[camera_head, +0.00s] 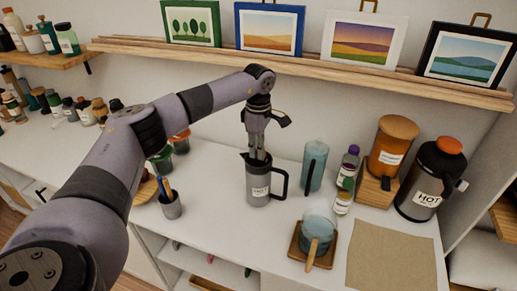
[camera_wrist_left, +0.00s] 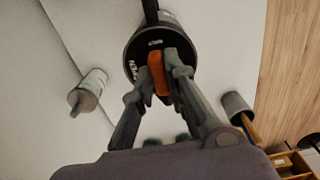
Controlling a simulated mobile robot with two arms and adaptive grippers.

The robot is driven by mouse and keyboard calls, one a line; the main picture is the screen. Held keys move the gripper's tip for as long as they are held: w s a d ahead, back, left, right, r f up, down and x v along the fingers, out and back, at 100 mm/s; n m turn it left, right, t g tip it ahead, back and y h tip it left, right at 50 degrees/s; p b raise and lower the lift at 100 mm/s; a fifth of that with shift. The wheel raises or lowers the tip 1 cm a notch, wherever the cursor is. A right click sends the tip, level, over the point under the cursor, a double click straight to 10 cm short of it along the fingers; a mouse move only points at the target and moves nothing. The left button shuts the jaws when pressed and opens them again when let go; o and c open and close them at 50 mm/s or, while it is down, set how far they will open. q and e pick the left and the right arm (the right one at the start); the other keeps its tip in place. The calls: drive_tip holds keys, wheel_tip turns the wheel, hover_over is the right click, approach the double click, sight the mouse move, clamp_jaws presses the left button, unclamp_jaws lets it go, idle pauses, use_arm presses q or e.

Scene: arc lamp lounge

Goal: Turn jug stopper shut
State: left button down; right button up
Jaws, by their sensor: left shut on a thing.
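My left gripper (camera_head: 258,155) points straight down into the jug's top. In the left wrist view, the jug (camera_wrist_left: 138,52) lies below, and my left gripper (camera_wrist_left: 158,68) is shut on the orange stopper (camera_wrist_left: 158,76) at its lid. The stopper's turn position cannot be told. In the head view the fingers hide the stopper. My right gripper is not in view.
A light blue cylinder (camera_head: 314,168) with a dark handle stands right of the jug. A pen cup (camera_head: 170,205) stands to the left. A flask marked HOT (camera_head: 428,180) stands far right. A picture ledge (camera_head: 310,68) runs behind my arm.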

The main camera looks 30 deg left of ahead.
use_arm(q)
drive_tip(key=c, duration=1.6)
unclamp_jaws()
wheel_tip(320, 180, up, 12)
